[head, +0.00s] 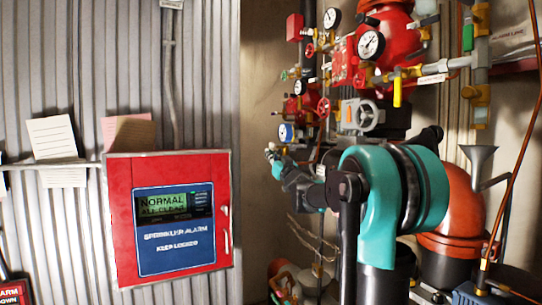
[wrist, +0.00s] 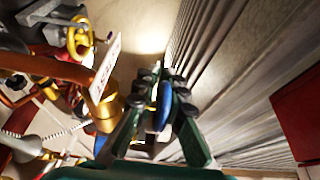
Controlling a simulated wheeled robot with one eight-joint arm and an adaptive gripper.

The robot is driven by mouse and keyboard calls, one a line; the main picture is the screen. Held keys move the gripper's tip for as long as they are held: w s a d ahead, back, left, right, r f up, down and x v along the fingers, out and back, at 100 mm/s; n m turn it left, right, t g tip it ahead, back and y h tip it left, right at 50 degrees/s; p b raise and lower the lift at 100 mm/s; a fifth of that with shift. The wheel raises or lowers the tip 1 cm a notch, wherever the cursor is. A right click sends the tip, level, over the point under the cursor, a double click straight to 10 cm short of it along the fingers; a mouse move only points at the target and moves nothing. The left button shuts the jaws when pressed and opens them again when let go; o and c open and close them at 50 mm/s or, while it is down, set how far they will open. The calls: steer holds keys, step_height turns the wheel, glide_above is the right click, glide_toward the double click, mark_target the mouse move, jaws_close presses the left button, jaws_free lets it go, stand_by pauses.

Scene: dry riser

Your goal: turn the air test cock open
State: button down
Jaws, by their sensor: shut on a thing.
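In the head view my gripper (head: 274,156) is at the left side of the riser pipework, just below a blue-rimmed gauge (head: 286,133). In the wrist view the two fingers of my gripper (wrist: 163,84) are closed around a narrow blue part (wrist: 163,106). A thin yellow strip shows beside it. The fingers hide much of this part, and I cannot tell for sure that it is the air test cock's lever or how far it is turned. No readable label shows on it.
A red sprinkler alarm cabinet (head: 174,215) reading "NORMAL" hangs at the left. Red valves and gauges (head: 371,44) crowd the upper right. A brass fitting (wrist: 103,106) and a white tag (wrist: 105,63) are close left of my fingers. Corrugated wall (wrist: 228,75) lies to their right.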

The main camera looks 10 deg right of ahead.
steer(key=shift+w+a+f+g+h, duration=0.1)
steer(key=shift+f+g+h, duration=0.25)
steer(key=shift+g, duration=0.65)
steer(key=shift+w+a+f+g+h, duration=0.1)
steer(key=shift+f+g+h, duration=0.2)
steer(key=shift+g, duration=0.7)
steer(key=shift+d+f, duration=0.1)
steer(key=c, duration=1.8)
jaws_free()
steer(key=shift+c, duration=0.2)
steer(key=shift+s, duration=0.1)
steer(key=v, duration=1.2)
